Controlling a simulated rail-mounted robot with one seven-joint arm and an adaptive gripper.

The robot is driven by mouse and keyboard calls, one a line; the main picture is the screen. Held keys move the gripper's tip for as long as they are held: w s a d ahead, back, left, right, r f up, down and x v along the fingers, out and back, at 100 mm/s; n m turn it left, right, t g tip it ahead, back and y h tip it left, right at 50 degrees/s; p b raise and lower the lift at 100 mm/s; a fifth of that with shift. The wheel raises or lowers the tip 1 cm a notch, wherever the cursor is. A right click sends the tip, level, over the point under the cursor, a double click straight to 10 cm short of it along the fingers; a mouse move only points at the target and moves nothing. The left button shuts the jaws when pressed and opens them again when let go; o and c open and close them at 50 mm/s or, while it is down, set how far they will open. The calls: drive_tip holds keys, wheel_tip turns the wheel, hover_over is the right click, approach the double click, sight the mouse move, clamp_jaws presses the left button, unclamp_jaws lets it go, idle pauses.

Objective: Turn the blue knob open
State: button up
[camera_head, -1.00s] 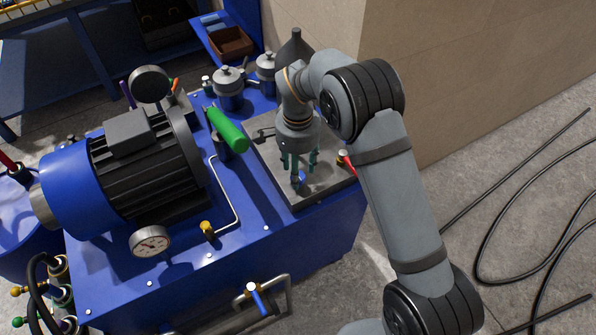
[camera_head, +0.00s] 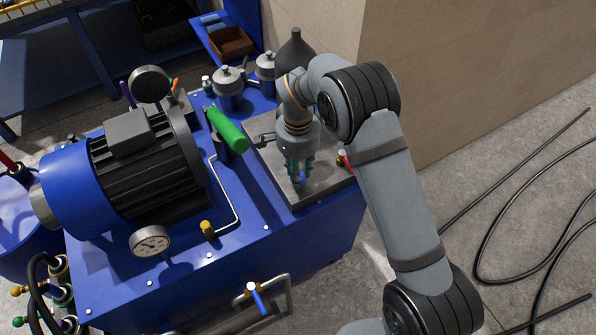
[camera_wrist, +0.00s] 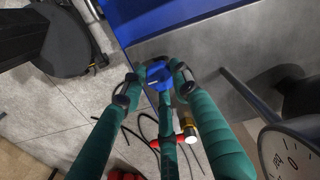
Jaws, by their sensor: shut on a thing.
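The blue knob (camera_wrist: 159,76) shows in the wrist view at the upper middle, between the fingertips of my gripper (camera_wrist: 156,83). My gripper's green fingers are shut on the knob from its sides, with another finger in front of it. In the head view my gripper (camera_head: 299,174) points down at the front part of the grey plate. A small piece of the blue knob (camera_head: 301,183) shows by its fingertips. The fingers hide much of the knob.
A red-handled brass valve (camera_head: 346,159) sits right of my gripper. A green handle (camera_head: 229,130) and a blue motor (camera_head: 95,187) stand to the left. A gauge (camera_wrist: 290,150) is close at lower right in the wrist view. Black cables (camera_head: 487,232) lie on the floor.

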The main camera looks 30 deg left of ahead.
drive_tip(key=c, duration=0.3)
drive_tip(key=shift+n, duration=0.4)
drive_tip(key=n, duration=0.3)
drive_tip(key=shift+a+n+b, duration=0.1)
drive_tip(key=shift+n+b, duration=0.3)
drive_tip(key=n, duration=0.9)
drive_tip(key=shift+r, duration=0.1)
drive_tip(key=n+p, duration=0.1)
drive_tip(key=n, duration=0.3)
drive_tip(key=shift+n, duration=0.3)
drive_tip(key=o, duration=1.1)
